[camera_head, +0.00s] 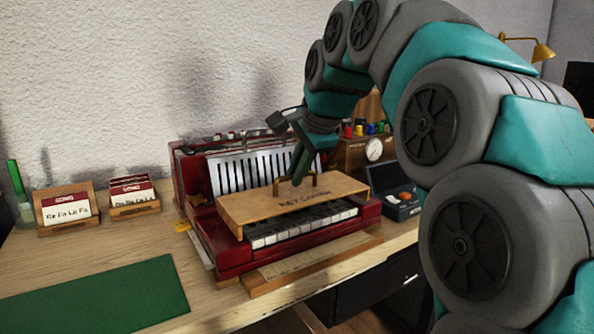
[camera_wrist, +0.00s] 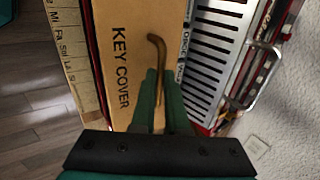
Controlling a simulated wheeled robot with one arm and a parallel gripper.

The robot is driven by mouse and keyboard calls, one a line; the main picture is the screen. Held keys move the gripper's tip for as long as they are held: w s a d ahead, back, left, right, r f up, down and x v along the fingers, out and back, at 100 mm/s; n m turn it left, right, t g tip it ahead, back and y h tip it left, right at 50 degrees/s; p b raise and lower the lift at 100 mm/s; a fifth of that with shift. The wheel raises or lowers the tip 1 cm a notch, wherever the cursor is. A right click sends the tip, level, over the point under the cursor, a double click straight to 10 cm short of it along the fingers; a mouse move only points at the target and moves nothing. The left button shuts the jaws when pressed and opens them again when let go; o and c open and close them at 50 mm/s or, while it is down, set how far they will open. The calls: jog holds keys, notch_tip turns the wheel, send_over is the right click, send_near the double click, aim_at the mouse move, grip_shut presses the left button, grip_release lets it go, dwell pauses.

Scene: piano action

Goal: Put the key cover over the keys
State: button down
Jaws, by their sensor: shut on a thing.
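The key cover (camera_head: 245,208) is a light wooden board lettered "KEY COVER", with a brass handle (camera_head: 314,181) on top. My gripper (camera_head: 298,176) is shut on that handle. In the wrist view the cover (camera_wrist: 118,70) lies beneath my green fingers (camera_wrist: 158,78), with the bent handle (camera_wrist: 160,48) between them. The cover is above the rear part of the white and black keys (camera_head: 300,228) of the red instrument (camera_head: 228,258). The front ends of the keys show below its front edge. I cannot tell whether the cover touches the instrument.
A slotted white panel (camera_head: 235,174) rises behind the cover. A wooden strip with note names (camera_head: 315,262) lies along the front. Card holders (camera_head: 67,210) and a green mat (camera_head: 100,300) are on the left. A box with a dial (camera_head: 372,150) and a dark device (camera_head: 396,200) stand right.

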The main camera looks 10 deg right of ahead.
jog(key=shift+f, duration=0.45)
dwell(0.6)
jog(key=c, duration=0.8)
grip_release()
jog(key=shift+c, duration=0.2)
